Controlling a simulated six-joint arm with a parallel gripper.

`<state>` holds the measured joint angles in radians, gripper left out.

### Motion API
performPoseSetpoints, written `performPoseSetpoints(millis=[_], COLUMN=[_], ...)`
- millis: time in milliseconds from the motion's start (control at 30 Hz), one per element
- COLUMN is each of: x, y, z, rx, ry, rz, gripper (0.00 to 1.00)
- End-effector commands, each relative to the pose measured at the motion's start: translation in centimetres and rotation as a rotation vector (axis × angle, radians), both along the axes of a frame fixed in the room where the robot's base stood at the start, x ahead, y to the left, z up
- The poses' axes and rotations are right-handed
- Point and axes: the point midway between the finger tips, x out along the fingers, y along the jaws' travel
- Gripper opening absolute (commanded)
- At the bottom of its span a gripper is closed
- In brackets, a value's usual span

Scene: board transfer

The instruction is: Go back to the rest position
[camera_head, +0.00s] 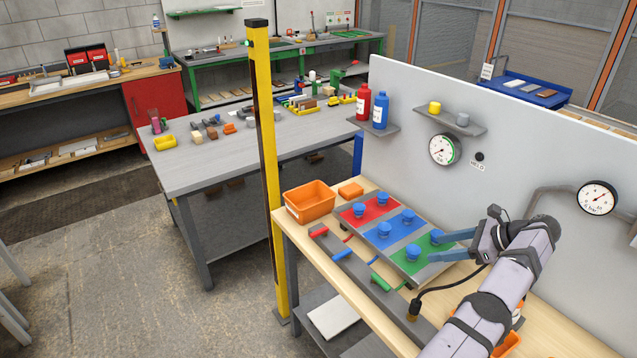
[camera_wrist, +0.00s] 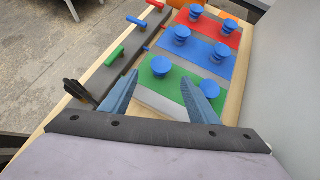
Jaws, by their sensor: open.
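My gripper (camera_head: 432,248) is open and empty, its two blue-grey fingers over the green field (camera_head: 410,264) of the board. In the wrist view the fingertips (camera_wrist: 160,80) point at the green field; one blue knob (camera_wrist: 161,66) shows beyond the gap between them. The other blue knob (camera_wrist: 210,90) on that field is close to the right finger; I cannot tell whether they touch. The board also has a blue field (camera_head: 396,230) and a red field (camera_head: 370,211), each with two blue knobs. My arm reaches in from the lower right.
A grey rail (camera_head: 362,272) with red, blue and green handles (camera_head: 380,283) lies left of the board. An orange bin (camera_head: 310,202) stands at the bench's back left. A grey panel (camera_head: 520,150) with gauges rises behind. A yellow post (camera_head: 265,160) stands at the bench's left corner.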

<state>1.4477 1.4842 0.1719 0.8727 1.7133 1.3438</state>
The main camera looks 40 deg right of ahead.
Motion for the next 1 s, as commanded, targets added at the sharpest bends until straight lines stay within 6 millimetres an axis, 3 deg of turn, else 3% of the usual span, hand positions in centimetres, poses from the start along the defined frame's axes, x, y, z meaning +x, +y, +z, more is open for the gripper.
performPoseSetpoints(millis=[167, 367, 500, 700, 867, 1000], x=[2.0, 7.7, 12.3, 16.4, 17.3, 16.3], y=[0.8, 4.3, 9.1, 17.9, 25.7, 32.4], z=[0.4, 1.3, 2.0, 2.8, 3.3, 3.5], rx=[-0.026, -0.118, -0.223, -0.390, -0.528, -0.654], ry=[0.015, 0.061, 0.101, 0.141, 0.152, 0.143], rz=[0.046, 0.210, 0.392, 0.692, 0.958, 1.208], gripper=[0.55, 0.55, 0.55, 0.55, 0.55, 0.55])
